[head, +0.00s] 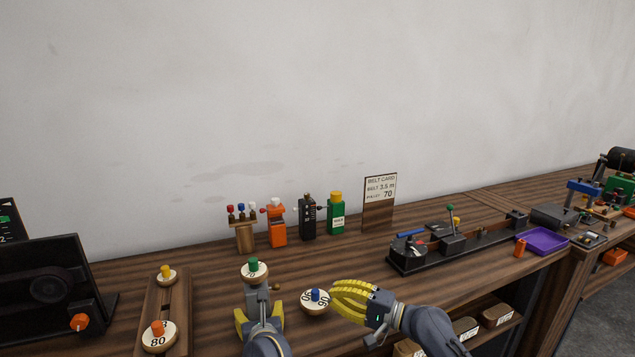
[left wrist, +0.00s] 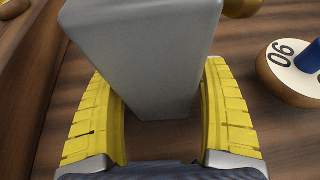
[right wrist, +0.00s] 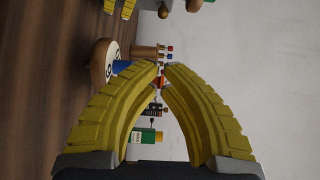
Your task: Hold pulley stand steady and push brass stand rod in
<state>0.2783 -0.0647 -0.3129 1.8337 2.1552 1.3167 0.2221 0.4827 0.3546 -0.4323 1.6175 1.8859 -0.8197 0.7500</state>
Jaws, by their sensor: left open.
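The grey pulley stand (head: 256,297) stands on the bench, with a white pulley and green knob (head: 253,267) on top. My left gripper (head: 260,314) is open, with one yellow finger on each side of the stand. The left wrist view shows the grey stand body (left wrist: 145,50) between the fingers; contact is unclear. The brass rod end (head: 277,286) sticks out at the stand's right side; part of it shows in the left wrist view (left wrist: 242,6). My right gripper (head: 345,297) is to the right of the stand, its fingertips together in the right wrist view (right wrist: 162,68), with nothing visibly held.
A loose pulley marked 90 with a blue knob (head: 316,301) lies between the stand and my right gripper. A wooden rack (head: 178,300) with an 80 pulley is at left. Small coloured units (head: 278,227) and the belt card (head: 379,203) stand behind. The bench front edge is near my right arm.

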